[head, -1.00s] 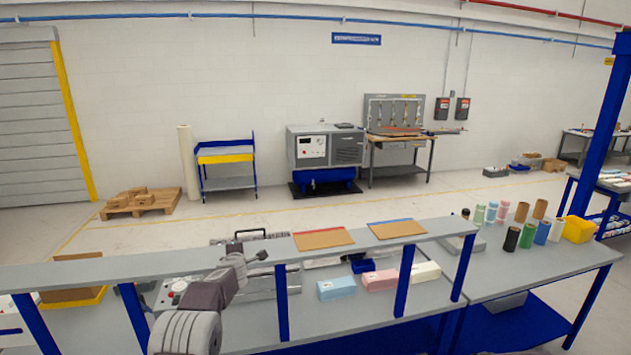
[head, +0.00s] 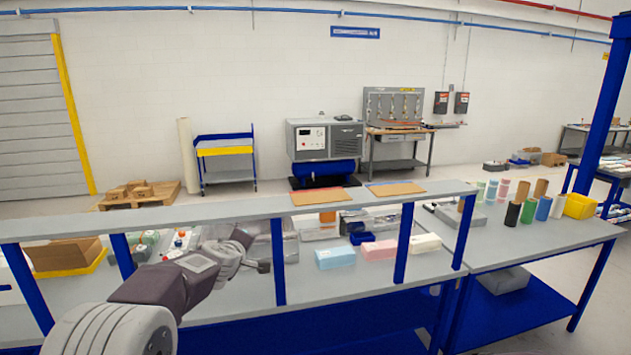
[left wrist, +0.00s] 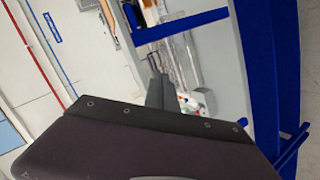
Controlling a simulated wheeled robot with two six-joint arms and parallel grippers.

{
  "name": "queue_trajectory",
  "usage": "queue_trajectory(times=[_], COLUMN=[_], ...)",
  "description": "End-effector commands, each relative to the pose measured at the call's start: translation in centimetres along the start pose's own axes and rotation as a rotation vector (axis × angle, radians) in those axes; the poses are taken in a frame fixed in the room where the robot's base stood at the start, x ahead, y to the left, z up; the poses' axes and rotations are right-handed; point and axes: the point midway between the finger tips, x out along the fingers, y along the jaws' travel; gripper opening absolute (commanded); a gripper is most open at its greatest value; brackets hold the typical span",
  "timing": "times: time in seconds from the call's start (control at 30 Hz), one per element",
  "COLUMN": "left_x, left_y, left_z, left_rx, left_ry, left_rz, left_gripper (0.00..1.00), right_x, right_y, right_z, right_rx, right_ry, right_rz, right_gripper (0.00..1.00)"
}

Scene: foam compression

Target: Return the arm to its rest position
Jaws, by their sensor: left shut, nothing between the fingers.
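My left arm comes in from the lower left of the head view. My left gripper (head: 262,267) is shut with nothing in it, in front of the workbench (head: 350,290) and below its raised shelf (head: 150,226). In the left wrist view the shut fingers (left wrist: 160,92) show at the centre, with the bench tilted behind them. My right gripper is not in view.
Blue (head: 335,258), pink (head: 379,250) and cream (head: 424,243) foam blocks lie on the bench to the right of the gripper. A blue shelf post (head: 278,262) stands close by. Rolls and a yellow bin (head: 580,206) stand on the right table.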

Motion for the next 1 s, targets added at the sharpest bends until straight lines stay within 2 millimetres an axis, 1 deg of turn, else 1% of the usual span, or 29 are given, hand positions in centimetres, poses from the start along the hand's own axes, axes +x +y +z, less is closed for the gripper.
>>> queue_trajectory(times=[0.03, 0.07, 0.1, 0.17, 0.2, 0.27, 0.3, 0.33, 0.4, 0.5, 0.6, 0.63, 0.7, 1.0], left_x=[-0.7, -1.6, -2.9, -5.0, -6.6, -9.1, -10.9, -12.3, -15.4, -18.8, -20.8, -21.1, -21.5, -21.4], left_y=[-4.5, -6.5, -9.2, -13.4, -16.3, -20.6, -23.4, -25.2, -29.1, -33.5, -35.8, -36.0, -36.3, -36.3], left_z=[3.5, 5.2, 7.4, 10.5, 12.3, 14.8, 16.1, 16.9, 18.4, 19.6, 19.9, 19.8, 19.8, 19.8], left_rx=[0.107, 0.177, 0.266, 0.391, 0.469, 0.581, 0.649, 0.697, 0.793, 0.890, 0.953, 0.968, 0.970, 0.965], left_ry=[-0.065, -0.111, -0.174, -0.272, -0.339, -0.443, -0.513, -0.565, -0.680, -0.815, -0.895, -0.909, -0.927, -0.925], left_rz=[-0.033, -0.056, -0.090, -0.142, -0.179, -0.238, -0.279, -0.309, -0.378, -0.459, -0.507, -0.516, -0.531, -0.532], left_gripper=[0.00, 0.00, 0.00, 0.00, 0.00, 0.00, 0.00, 0.00, 0.00, 0.00, 0.00, 0.00, 0.00, 0.00], right_x=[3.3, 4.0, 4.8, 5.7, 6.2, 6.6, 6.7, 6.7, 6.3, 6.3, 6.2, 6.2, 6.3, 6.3], right_y=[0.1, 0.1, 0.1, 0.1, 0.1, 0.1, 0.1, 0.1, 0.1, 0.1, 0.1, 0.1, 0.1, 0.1], right_z=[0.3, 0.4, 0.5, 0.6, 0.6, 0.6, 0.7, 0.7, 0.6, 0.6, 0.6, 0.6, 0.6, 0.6], right_rx=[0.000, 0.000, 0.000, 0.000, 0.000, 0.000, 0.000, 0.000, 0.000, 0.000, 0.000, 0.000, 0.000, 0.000], right_ry=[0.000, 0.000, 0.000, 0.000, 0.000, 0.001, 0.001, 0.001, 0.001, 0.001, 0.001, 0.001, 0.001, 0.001], right_rz=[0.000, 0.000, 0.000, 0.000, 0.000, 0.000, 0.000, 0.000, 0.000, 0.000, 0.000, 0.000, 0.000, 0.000], right_gripper=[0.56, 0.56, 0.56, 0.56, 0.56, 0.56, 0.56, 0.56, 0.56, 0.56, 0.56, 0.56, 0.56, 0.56])
